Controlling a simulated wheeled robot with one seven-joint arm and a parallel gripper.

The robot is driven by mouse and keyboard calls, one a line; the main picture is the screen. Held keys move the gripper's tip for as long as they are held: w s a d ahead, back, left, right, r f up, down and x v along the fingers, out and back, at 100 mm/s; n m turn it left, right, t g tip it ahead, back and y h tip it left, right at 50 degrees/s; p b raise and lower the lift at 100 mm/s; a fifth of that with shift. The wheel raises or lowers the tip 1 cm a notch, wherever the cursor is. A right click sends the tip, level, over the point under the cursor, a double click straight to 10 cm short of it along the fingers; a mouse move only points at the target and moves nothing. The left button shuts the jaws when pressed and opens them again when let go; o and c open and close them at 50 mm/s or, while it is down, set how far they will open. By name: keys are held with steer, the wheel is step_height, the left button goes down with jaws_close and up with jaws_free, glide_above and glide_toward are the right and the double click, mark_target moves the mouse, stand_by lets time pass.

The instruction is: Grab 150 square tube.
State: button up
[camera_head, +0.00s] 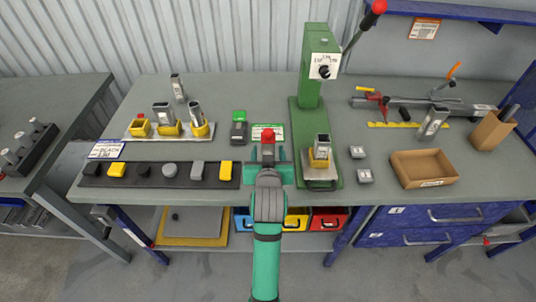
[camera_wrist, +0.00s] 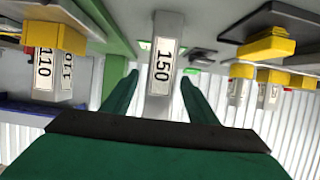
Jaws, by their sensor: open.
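The grey square tube marked 150 (camera_wrist: 162,65) stands between my gripper's two green fingers in the wrist view, which appears upside down. My gripper (camera_wrist: 160,85) is open around the tube, with a gap on each side. In the head view, my gripper (camera_head: 267,155) is at the front of the table, left of the green press. A grey piece with a red top (camera_head: 268,136) shows between its fingers there. I cannot tell whether this is the same tube, and my arm hides what is below.
The green press (camera_head: 310,90) with a yellow-based tube marked 110 (camera_wrist: 45,68) stands close on the right. A dark strip (camera_head: 145,178) with several small blocks lies left. Yellow-based tubes (camera_head: 168,128) stand behind it. A brown tray (camera_head: 423,167) is at right.

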steer(key=shift+x, duration=0.9)
steer(key=shift+s, duration=0.1)
steer(key=c, duration=1.1)
steer(key=shift+r, duration=0.1)
steer(key=shift+c, duration=0.8)
steer(key=shift+r, duration=0.15)
